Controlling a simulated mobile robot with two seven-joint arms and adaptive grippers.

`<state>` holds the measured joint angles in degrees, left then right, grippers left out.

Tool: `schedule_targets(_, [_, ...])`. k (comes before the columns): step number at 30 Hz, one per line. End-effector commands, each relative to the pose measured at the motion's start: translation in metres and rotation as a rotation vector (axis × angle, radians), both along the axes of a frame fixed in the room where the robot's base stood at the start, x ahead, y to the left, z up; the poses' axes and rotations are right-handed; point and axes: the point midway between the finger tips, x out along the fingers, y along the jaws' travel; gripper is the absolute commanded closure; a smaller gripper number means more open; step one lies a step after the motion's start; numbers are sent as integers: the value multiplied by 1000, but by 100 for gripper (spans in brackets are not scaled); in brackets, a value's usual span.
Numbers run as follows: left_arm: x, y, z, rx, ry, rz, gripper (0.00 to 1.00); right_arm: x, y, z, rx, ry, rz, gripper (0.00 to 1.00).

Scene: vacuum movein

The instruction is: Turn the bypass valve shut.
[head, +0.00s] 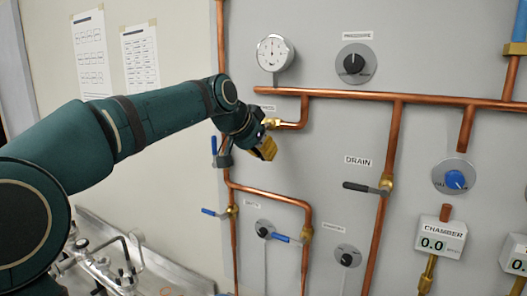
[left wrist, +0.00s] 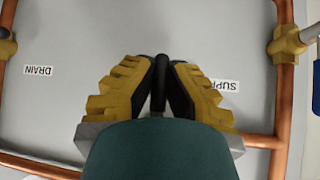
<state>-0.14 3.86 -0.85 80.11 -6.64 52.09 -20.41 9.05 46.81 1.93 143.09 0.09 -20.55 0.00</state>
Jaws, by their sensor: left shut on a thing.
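My left gripper (head: 263,148) reaches the panel from the left. In the left wrist view its yellow fingers (left wrist: 162,82) are closed around a dark lever handle (left wrist: 160,66). In the head view a brass valve body (head: 271,122) sits on the copper pipe just above the gripper. It seems to be the bypass valve, but the small label (head: 265,107) above it is too small to read. The gripper and arm hide the lever in the head view, so its angle to the pipe is hard to tell. My right gripper is not in view.
The drain valve lever (head: 362,187) is right of the gripper. A blue lever (head: 214,146) is close on its left. Two more blue levers (head: 215,212) (head: 284,238) are below. A pressure gauge (head: 275,53) and a dial (head: 355,63) are above. The panel between gripper and drain is clear.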

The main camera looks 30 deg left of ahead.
Motion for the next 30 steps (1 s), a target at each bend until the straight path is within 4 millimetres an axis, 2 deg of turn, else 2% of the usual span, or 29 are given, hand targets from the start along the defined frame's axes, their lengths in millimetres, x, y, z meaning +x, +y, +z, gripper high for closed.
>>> schedule_targets(4, [0, 0, -4, 0, 9, -1, 100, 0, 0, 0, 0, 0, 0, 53])
schedule_targets(5, [0, 0, -4, -1, 9, 0, 77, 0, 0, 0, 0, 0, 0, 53])
schedule_targets(6, [0, 0, -4, -1, 9, 0, 63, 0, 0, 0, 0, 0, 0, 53])
schedule_targets(7, [0, 0, -4, -1, 8, 0, 56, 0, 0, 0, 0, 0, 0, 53])
schedule_targets(19, [-4, 1, 4, -1, 1, 0, 56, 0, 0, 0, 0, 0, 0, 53])
schedule_targets(23, [-17, 4, 17, -1, -1, 1, 56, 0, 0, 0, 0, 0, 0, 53])
schedule_targets(30, [-51, 11, 52, -1, 0, 1, 56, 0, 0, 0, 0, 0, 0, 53])
